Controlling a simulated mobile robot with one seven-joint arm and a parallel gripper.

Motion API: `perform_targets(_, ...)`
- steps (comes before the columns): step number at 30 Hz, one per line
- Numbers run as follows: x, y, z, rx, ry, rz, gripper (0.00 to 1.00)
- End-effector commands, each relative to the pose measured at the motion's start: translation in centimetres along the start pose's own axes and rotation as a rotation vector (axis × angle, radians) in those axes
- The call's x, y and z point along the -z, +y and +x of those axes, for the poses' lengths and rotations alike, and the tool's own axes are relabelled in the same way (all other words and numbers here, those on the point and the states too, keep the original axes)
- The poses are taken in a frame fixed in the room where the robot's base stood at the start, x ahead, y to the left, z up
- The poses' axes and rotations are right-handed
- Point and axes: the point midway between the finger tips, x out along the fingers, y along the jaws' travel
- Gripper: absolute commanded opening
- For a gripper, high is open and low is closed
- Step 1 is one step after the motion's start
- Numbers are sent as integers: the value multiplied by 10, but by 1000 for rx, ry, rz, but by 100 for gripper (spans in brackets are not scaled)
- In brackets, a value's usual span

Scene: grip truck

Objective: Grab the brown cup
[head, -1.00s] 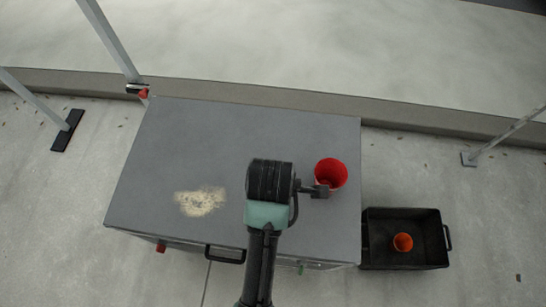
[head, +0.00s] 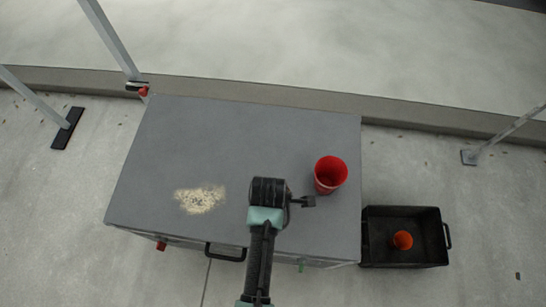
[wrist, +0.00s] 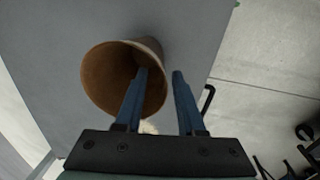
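The brown cup (wrist: 101,78) shows in the wrist view on a grey surface, its wide mouth turned toward the camera. My gripper (wrist: 160,71) is open, with two blue fingers apart. The left finger overlaps the cup's mouth and the right finger lies outside its right side. I cannot tell how deep the left finger reaches or whether either finger touches the cup. In the head view the brown cup is not visible, and my wrist (head: 268,192) hangs over the grey box top (head: 270,130), hiding the fingers.
A red cup (head: 330,174) stands on the box top, right of my wrist. A black bin (head: 385,258) holding an orange object (head: 402,240) stands on the floor to the right. A tan patch (head: 200,199) marks the box top at left. The box's far side is clear.

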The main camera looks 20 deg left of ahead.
Motion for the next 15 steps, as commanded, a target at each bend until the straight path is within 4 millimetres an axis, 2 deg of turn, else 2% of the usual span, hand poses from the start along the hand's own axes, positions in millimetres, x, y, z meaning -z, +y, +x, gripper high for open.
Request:
perform_targets(1, 0, -1, 9, 2, 0, 0, 38)
perform_targets(4, 0, -1, 18, 1, 0, 0, 38)
perform_targets(12, 0, 0, 20, -1, 0, 0, 38)
perform_targets(15, 0, 0, 20, -1, 0, 0, 22)
